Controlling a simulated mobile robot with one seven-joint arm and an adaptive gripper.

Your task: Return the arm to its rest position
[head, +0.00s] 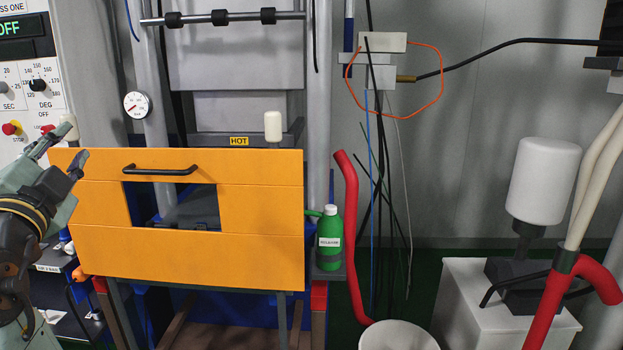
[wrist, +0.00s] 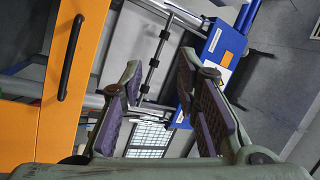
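My gripper (head: 66,150) is at the left edge of the head view, in front of the left end of the orange cabinet front (head: 262,245). Its fingers point up and to the right, and they stand apart with nothing between them. The wrist view shows my gripper (wrist: 165,92) with both padded fingers spread wide and empty. My arm comes in from the lower left of the head view; most of it is out of frame.
The orange front has a black handle (head: 160,171) and a window. A control panel (head: 30,80) is behind my gripper. A green bottle (head: 329,239) stands right of the orange front. Red hoses and a white bucket (head: 398,337) are further right.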

